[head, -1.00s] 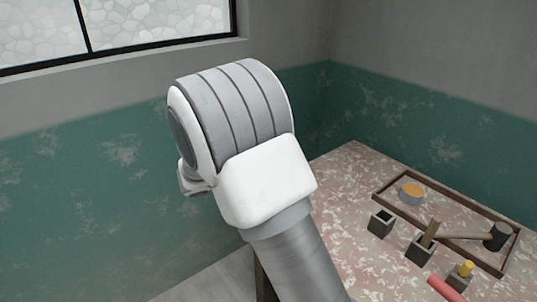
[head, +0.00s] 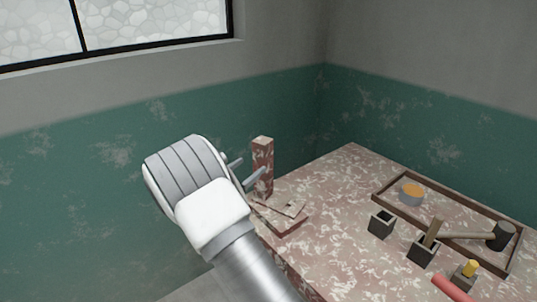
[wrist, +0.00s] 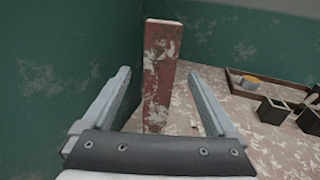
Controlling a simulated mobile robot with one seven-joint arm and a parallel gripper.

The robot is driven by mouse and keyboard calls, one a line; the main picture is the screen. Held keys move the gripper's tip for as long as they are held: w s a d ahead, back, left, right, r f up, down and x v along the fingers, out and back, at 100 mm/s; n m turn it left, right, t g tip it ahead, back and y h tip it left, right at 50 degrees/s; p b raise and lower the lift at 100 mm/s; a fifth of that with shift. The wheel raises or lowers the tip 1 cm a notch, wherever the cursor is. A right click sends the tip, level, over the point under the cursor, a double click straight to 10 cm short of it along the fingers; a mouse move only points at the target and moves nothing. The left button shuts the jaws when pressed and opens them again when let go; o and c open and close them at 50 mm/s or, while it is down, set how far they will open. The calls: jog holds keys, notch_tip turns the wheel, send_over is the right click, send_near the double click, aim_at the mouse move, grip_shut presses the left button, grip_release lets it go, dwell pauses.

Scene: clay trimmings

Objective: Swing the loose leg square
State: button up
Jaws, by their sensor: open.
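An upright leg (head: 263,165), square in section and mottled red and white, stands at the far left edge of the table. In the wrist view the leg (wrist: 159,75) shows between the two fingers, leaning slightly. My gripper (wrist: 163,82) is open, with a finger on each side of the leg and no clear contact seen. In the head view my gripper (head: 246,170) is partly hidden by my wrist, with its fingers pointing toward the leg. A flat mottled piece (head: 282,214) lies at the leg's foot; whether they are joined is hard to tell.
The mottled table (head: 335,210) has free room in the middle. At the right are dark square cups (head: 381,223), a framed tray (head: 460,199) with an orange-topped round tin (head: 411,192), and a mallet (head: 498,236). A green wall stands close behind.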

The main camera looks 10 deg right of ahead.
aim_at(269, 152)
jog(key=b+x, duration=0.1)
jog(key=x, duration=1)
jog(key=shift+w+d, duration=0.15)
jog(key=shift+d, duration=0.05)
grip_shut()
